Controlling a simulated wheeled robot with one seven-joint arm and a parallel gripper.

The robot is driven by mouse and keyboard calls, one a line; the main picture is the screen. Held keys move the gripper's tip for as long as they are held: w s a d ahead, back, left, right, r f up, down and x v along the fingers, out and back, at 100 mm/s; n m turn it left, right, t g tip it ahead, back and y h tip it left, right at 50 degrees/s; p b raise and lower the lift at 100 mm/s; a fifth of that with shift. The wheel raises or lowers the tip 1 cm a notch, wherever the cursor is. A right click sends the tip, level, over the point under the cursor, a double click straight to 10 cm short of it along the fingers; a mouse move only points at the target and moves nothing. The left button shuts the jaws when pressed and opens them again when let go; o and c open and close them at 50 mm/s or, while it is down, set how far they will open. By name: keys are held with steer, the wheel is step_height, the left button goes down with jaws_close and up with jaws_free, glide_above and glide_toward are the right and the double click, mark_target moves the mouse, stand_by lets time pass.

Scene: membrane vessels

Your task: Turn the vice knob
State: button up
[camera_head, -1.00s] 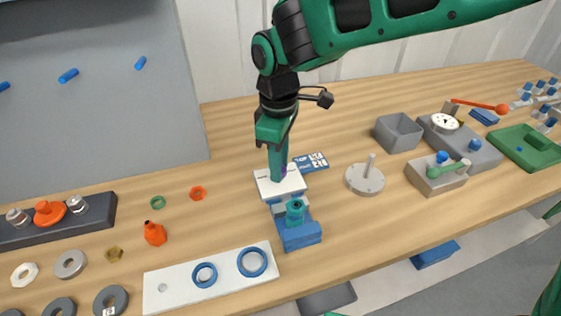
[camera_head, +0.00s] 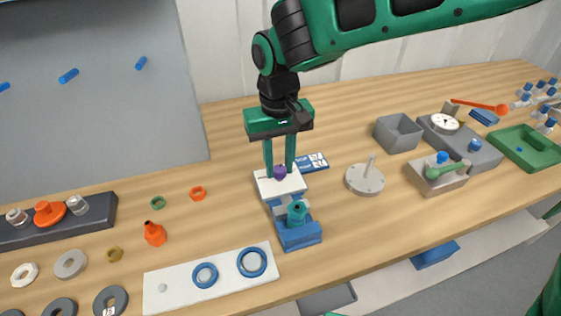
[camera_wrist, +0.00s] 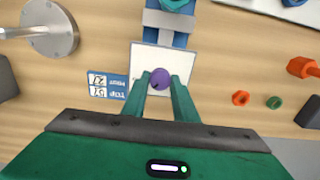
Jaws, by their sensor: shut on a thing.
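The purple knob (camera_head: 279,172) stands on a white square plate (camera_head: 292,188) behind the blue vice (camera_head: 300,236). My gripper (camera_head: 279,165) points straight down over the plate, with one finger on each side of the knob, shut on it. The wrist view also shows the purple knob (camera_wrist: 160,79) between my two green fingertips. The vice has grey jaws and a teal round piece (camera_head: 297,212) on top. In the wrist view, part of the blue vice (camera_wrist: 165,38) shows beyond the white plate (camera_wrist: 149,58).
A blue-and-white card (camera_head: 313,162) lies beside the plate. A grey disc with a post (camera_head: 365,180) and an open grey box (camera_head: 398,133) stand to the right. A white board with blue rings (camera_head: 215,282) lies front left. An orange bottle (camera_head: 155,234) stands at left.

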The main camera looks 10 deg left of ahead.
mark_target(281, 167)
steer(key=m, duration=0.5)
steer(key=shift+w+r, duration=0.1)
steer(key=shift+w, duration=0.15)
steer(key=shift+m, duration=0.3)
steer(key=o, duration=1.1)
steer(key=shift+s, duration=0.15)
steer(key=shift+c, duration=0.2)
step_height(281, 167, up, 11)
steer(key=shift+f, duration=0.2)
steer(key=shift+d, duration=0.1)
